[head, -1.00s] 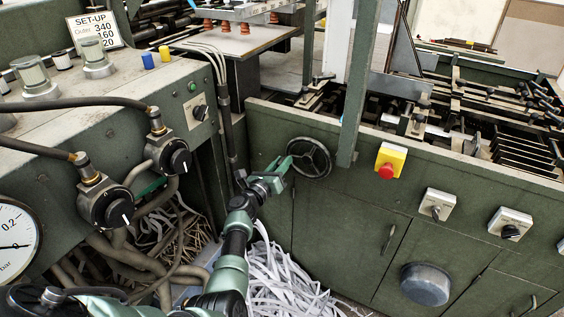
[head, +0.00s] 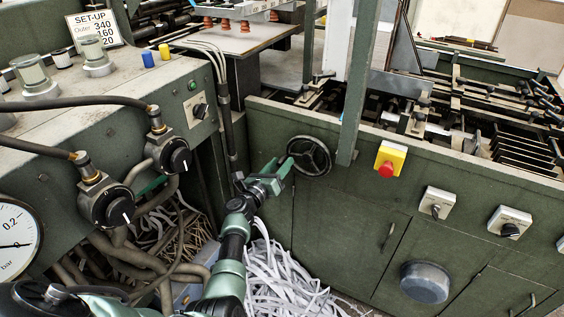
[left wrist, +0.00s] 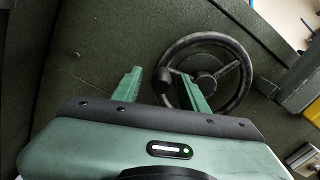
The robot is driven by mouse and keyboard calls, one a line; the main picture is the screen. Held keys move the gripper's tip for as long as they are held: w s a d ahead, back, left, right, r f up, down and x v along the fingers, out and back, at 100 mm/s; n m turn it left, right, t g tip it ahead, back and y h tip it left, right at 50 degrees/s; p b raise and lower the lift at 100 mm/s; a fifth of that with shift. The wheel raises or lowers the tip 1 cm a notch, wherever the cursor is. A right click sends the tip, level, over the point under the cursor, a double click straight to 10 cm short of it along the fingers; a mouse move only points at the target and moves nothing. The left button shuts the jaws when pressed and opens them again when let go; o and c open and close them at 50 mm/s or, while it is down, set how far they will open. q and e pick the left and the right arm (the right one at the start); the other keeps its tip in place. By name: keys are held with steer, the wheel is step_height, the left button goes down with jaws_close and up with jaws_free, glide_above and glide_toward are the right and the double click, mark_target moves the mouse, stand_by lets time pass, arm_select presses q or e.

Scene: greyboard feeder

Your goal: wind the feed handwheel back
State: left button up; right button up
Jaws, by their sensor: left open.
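The feed handwheel (head: 311,156) is a dark spoked wheel on the green front panel, just left of a green upright. My left gripper (head: 287,165) is at the wheel's left side. My right gripper is not in view.
A green upright (head: 352,95) stands close to the wheel's right. A red stop button (head: 386,170) on a yellow box is further right. Shredded paper strips (head: 277,275) lie below my left arm. Hoses and dials crowd the left cabinet (head: 60,133).

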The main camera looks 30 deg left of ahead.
arm_select(q)
steer(key=s, duration=0.6)
steer(key=shift+s+a+p, duration=0.15)
steer(key=shift+s+p, duration=0.1)
steer(key=shift+p, duration=0.15)
